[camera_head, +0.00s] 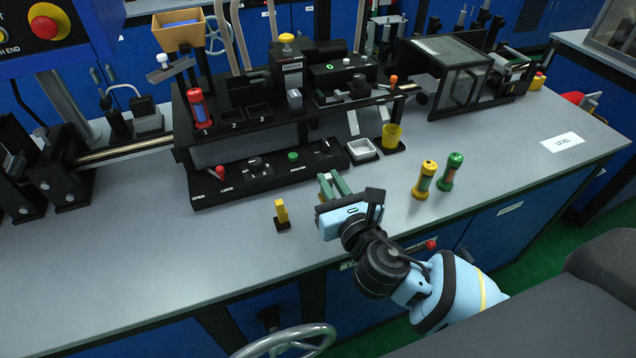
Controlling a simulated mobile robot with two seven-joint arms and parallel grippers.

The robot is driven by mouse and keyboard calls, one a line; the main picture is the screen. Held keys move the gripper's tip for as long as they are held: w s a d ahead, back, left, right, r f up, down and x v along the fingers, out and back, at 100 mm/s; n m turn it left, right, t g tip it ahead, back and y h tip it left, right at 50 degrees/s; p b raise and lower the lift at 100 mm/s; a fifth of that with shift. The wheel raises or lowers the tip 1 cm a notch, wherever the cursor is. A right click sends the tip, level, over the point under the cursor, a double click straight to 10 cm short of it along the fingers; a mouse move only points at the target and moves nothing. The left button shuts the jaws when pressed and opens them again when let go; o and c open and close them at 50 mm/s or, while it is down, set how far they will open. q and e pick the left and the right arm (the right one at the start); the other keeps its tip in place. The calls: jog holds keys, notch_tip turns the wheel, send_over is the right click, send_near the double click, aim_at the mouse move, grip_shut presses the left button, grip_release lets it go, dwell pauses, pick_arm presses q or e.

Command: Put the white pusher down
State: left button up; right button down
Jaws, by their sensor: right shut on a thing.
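My right gripper (334,183) reaches in from the lower right, low over the front middle of the grey bench (130,262). Its two pale green fingers point away toward the black control panel (262,172), with a narrow gap between them. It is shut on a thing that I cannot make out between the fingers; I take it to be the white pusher. Whether that thing touches the bench cannot be told. My left gripper is not in view.
A yellow block on a black base (282,213) stands left of the gripper. A yellow-capped cylinder (425,180) and a green cylinder (449,172) stand to the right. A grey tray (361,151) and a yellow cup (391,136) are behind. The front left bench is clear.

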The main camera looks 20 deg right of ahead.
jog(key=s+d+r+b, duration=0.1)
jog(key=s+d, duration=0.8)
jog(key=shift+d+r, duration=0.15)
